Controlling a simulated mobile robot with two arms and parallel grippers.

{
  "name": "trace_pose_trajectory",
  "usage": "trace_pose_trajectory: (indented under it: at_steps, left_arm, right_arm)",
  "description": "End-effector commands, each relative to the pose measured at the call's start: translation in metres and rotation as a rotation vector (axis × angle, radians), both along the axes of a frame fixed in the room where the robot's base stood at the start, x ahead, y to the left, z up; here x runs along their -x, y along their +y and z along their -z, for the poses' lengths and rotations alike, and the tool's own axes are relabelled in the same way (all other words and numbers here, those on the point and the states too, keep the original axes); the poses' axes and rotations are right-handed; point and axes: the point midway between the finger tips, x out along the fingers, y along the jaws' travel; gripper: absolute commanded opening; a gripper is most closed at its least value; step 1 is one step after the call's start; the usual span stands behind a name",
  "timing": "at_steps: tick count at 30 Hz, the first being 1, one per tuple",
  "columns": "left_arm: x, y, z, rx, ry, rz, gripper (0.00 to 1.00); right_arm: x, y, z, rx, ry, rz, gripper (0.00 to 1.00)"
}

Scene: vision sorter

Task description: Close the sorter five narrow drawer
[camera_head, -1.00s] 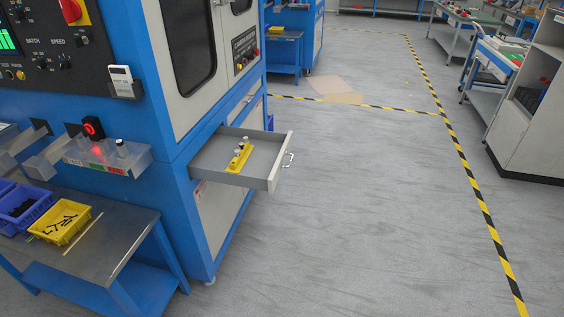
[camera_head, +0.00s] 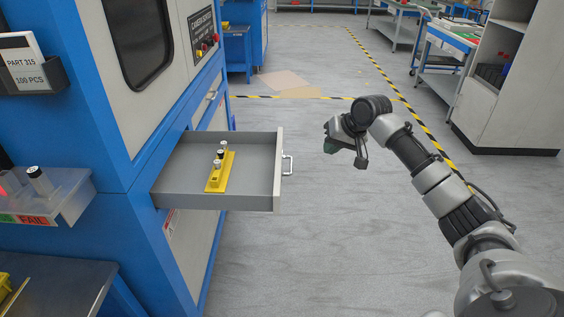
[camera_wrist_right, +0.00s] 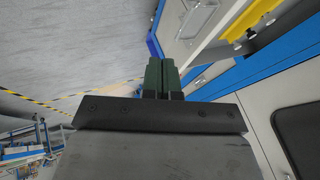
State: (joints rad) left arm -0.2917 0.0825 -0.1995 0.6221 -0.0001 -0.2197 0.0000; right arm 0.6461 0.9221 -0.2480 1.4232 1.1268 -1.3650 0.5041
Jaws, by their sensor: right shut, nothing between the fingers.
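The narrow drawer (camera_head: 251,197) of the blue sorter (camera_head: 128,158) is pulled out to the right in the head view. Its front panel (camera_head: 278,170) carries a pale handle (camera_head: 288,165). A yellow holder (camera_head: 221,173) with small cylinders stands inside the drawer. My right gripper (camera_head: 345,150) is in the air to the right of the handle, apart from it. In the right wrist view its dark green fingers (camera_wrist_right: 161,76) are together with nothing between them. Part of the drawer with the yellow holder (camera_wrist_right: 247,22) shows at the upper right there. My left gripper is not in view.
A clear tray (camera_head: 50,198) juts from the sorter at left, above a metal table (camera_head: 60,285). The grey floor (camera_head: 290,270) right of the drawer is open. A shelf unit (camera_head: 510,90) and a cart (camera_head: 440,60) stand at the far right.

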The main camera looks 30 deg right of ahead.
Motion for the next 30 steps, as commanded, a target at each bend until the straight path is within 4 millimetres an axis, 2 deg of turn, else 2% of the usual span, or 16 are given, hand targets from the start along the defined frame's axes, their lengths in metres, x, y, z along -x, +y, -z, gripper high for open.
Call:
trace_pose_trajectory:
  at_steps: [5, 9, 16, 22, 30]
  left_arm:
    - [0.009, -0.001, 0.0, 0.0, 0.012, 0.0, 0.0]
    - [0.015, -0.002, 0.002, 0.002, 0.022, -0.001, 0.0]
    - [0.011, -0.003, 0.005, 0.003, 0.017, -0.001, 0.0]
    - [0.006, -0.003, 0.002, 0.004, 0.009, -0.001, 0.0]
    - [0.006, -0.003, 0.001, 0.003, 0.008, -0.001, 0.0]
  right_arm:
    - [-0.011, 0.005, 0.018, -0.004, 0.004, -0.001, 0.0]
    - [-0.026, 0.011, 0.043, -0.004, 0.004, -0.001, 0.0]
    - [-0.052, 0.019, 0.083, -0.003, 0.003, -0.002, 0.0]
    - [-0.066, 0.043, 0.087, 0.0, 0.0, -0.002, 0.0]
    - [-0.071, 0.051, 0.09, 0.001, 0.0, 0.0, 0.0]
